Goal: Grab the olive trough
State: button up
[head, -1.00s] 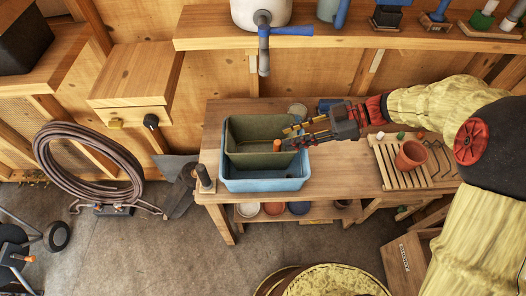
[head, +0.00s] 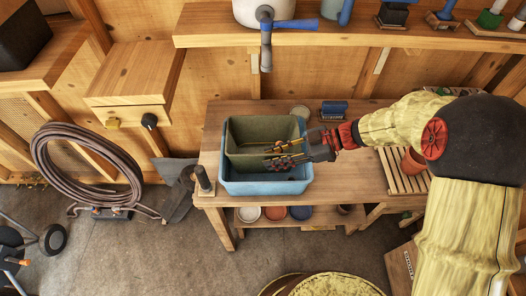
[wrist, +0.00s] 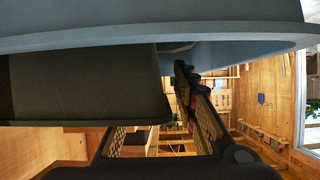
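The olive trough (head: 240,158) sits nested inside the larger blue trough (head: 262,187) on the workbench. My gripper (head: 275,153) reaches in from the right, over the right part of the olive trough. In the wrist view the dark olive trough (wrist: 80,85) fills the left, with the blue trough (wrist: 150,30) across the top. My gripper's fingers (wrist: 160,125) are spread apart there. The olive trough hides the tip of the left finger; the right finger stands clear of its edge. I cannot tell whether either finger touches it.
A terracotta pot (head: 413,161) and a slatted rack (head: 395,170) are to the right on the workbench (head: 345,180). A dark upright item (head: 203,180) stands at its left end. A tap (head: 266,40) hangs above from a shelf. Several bowls sit on the lower shelf.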

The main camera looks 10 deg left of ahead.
jog(key=shift+s+a+f, duration=0.1)
jog(key=shift+a+f, duration=0.2)
jog(key=shift+a, duration=0.25)
jog(key=shift+c, duration=0.3)
grip_shut()
jog(key=shift+s, duration=0.1)
dwell(0.5)
